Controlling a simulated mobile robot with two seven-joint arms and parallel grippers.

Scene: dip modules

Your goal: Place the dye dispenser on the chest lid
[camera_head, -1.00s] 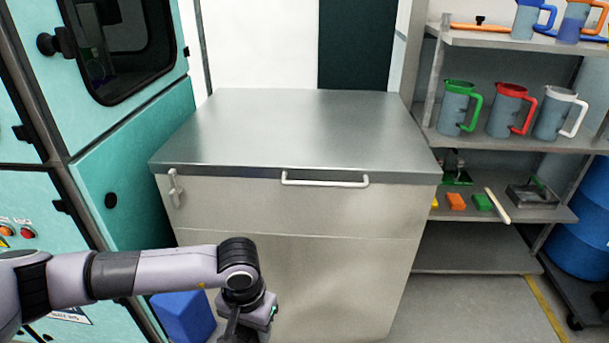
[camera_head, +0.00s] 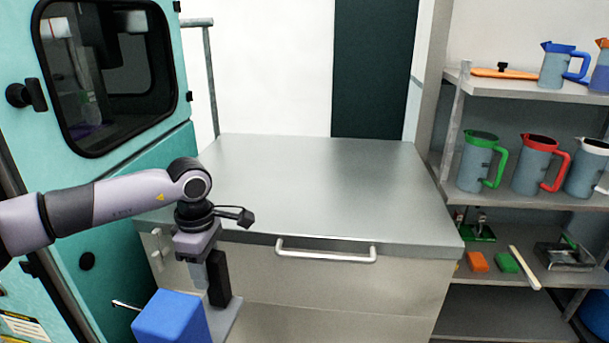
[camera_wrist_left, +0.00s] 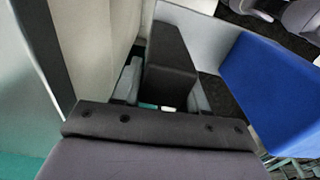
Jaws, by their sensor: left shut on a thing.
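The dye dispenser (camera_head: 172,318) has a blue box-shaped body, a thin metal spout at its left, a grey base part and a black upright handle. My left gripper (camera_head: 214,274) is shut on the black handle and holds the dispenser in front of the chest's left front, lower than the lid. The left wrist view shows the black handle between the fingers (camera_wrist_left: 165,88) and the blue body (camera_wrist_left: 270,90) at the right. The dispenser's bottom is cut off in the head view. The chest lid (camera_head: 320,185) is flat grey metal, closed and bare. My right gripper is not in view.
The lid's front has a white bar handle (camera_head: 325,252). A teal cabinet (camera_head: 140,200) with a dark window stands close at the left. At the right, a shelf rack (camera_head: 480,197) holds jugs, an orange block (camera_head: 477,262) and a green block (camera_head: 507,262).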

